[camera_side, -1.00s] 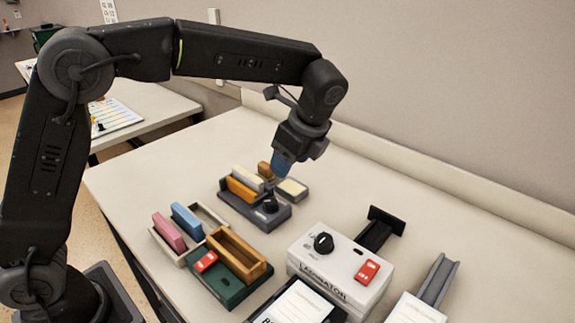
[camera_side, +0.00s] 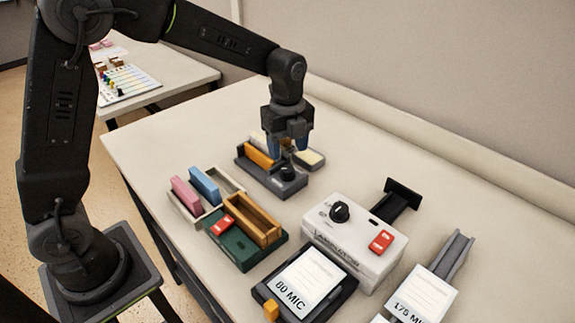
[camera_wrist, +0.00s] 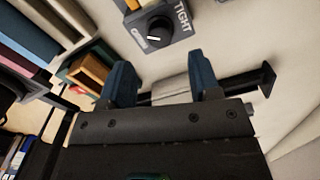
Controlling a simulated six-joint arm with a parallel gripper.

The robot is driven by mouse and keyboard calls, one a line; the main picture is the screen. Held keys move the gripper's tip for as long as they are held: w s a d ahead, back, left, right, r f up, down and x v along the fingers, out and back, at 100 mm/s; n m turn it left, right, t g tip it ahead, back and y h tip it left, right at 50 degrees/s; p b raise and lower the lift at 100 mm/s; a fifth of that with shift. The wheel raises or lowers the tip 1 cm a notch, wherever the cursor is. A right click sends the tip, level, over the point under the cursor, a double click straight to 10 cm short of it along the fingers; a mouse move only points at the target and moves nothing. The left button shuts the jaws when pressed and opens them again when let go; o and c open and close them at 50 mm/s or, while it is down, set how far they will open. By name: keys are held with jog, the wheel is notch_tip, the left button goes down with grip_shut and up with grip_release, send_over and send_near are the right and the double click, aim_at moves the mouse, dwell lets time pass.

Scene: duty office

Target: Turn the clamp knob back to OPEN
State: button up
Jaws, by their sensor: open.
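The clamp is a dark grey block with a black round knob (camera_side: 287,172) on its front right, in the side view. In the wrist view the knob (camera_wrist: 155,33) shows near the top, between the words OPEN on its left and TIGHT on its right. A short white mark lies on the knob; which word it points to is hard to tell. An orange piece (camera_side: 258,158) stands upright in the clamp. My gripper (camera_side: 292,147) points down just above and behind the knob, its blue fingers apart.
A pale pad (camera_side: 309,158) lies right behind the clamp. A tray with pink and blue blocks (camera_side: 205,186), a green base with a wooden box (camera_side: 252,220) and a white laminator (camera_side: 352,240) stand in front. The table's far right is clear.

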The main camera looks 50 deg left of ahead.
aim_at(287, 169)
notch_tip(287, 169, down, 6)
jog(key=shift+r, duration=0.1)
jog(key=shift+c, duration=0.2)
jog(key=c, duration=0.9)
